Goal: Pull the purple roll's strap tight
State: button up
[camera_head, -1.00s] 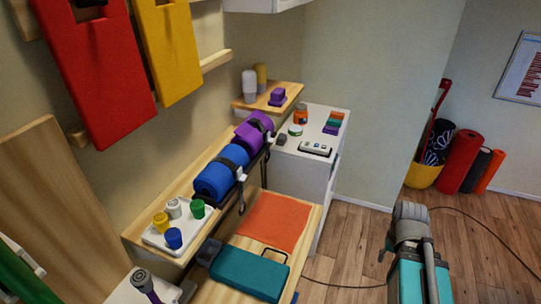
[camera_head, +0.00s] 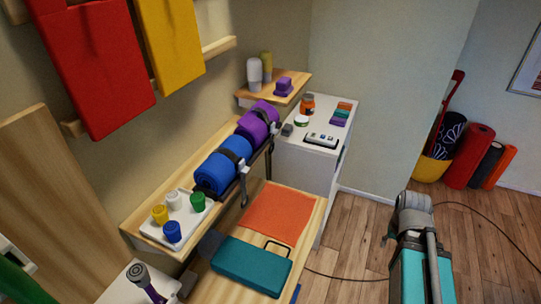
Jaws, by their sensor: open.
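The purple roll (camera_head: 262,115) lies on the wooden wall shelf (camera_head: 143,219), at the far end of a blue roll (camera_head: 213,175). A dark strap (camera_head: 272,128) with a small grey fitting is around the purple roll near its front side. A dark end hangs down over the shelf's front edge. It is too small to tell how slack this strap is. The blue roll has its own black strap (camera_head: 234,156) with a grey buckle and a hanging end.
A white tray (camera_head: 183,238) with several coloured pots sits at the shelf's near end. Below are an orange mat (camera_head: 274,213) and a teal case (camera_head: 250,266) on a wooden surface. A white cabinet (camera_head: 302,160) stands beyond. Open floor lies to the right.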

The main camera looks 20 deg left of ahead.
jog(key=w+a+f+n+t+y+b, duration=0.35)
jog(key=w+a+n+t+b, duration=0.25)
jog(key=w+a+t+b, duration=1)
jog(key=n+t+y+b, duration=0.4)
jog(key=n+y+b, duration=0.4)
jog(key=y+b, duration=0.35)
send_near(270, 153)
jog(key=f, duration=0.1)
jog(key=s+d+f, duration=0.1)
jog(key=f, duration=0.1)
jog(key=shift+s+d+f+y+p, duration=0.15)
jog(key=shift+s+d+y+p, duration=0.15)
jog(key=shift+y+p, duration=0.1)
jog(key=shift+w, duration=0.1)
jog(key=shift+p+x, duration=4.35)
jog(key=shift+x, duration=2.5)
jog(key=shift+a+f, duration=0.1)
grip_shut()
